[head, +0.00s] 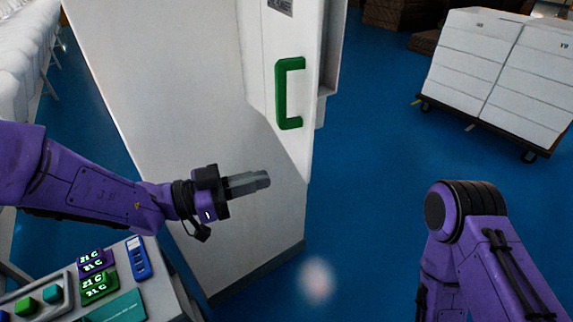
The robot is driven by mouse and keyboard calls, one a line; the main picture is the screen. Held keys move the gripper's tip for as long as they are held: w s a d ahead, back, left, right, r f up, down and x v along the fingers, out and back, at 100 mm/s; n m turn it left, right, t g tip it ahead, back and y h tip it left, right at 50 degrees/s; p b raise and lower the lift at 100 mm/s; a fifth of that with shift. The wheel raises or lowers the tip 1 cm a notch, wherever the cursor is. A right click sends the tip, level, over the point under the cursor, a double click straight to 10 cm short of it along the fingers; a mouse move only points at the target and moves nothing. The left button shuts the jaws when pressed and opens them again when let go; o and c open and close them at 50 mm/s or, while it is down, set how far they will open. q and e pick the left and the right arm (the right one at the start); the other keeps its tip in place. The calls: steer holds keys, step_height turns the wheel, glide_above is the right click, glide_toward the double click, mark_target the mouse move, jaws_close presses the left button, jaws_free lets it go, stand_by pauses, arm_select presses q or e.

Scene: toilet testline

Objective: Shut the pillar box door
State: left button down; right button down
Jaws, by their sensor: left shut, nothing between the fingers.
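The pillar box (170,90) is a tall white cabinet in the middle of the head view. Its white door (262,65) carries a green handle (282,95) near the right edge. The door appears to stand ajar, with a grey edge (332,60) showing to its right; how wide the gap is I cannot tell. My left gripper (262,180) is shut and empty, pointing right in front of the pillar box, below and left of the handle and apart from it. My right arm shows at the lower right, but its gripper is not visible.
A console (160,302) with small displays and green buttons stands at the lower left. A dark wheeled trolley (485,128) bears white cartons (490,65) at the upper right. Blue floor (375,150) is clear between the pillar box and the trolley.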

mark_target(301, 169)
arm_select(q)
steer(key=p+x, duration=0.2)
steer(key=x, duration=0.3)
steer(key=shift+w+d+r, duration=0.1)
steer(key=shift+d, duration=0.25)
steer(key=shift+w+d, duration=0.1)
steer(key=shift+d, duration=0.15)
steer(key=shift+w, duration=0.1)
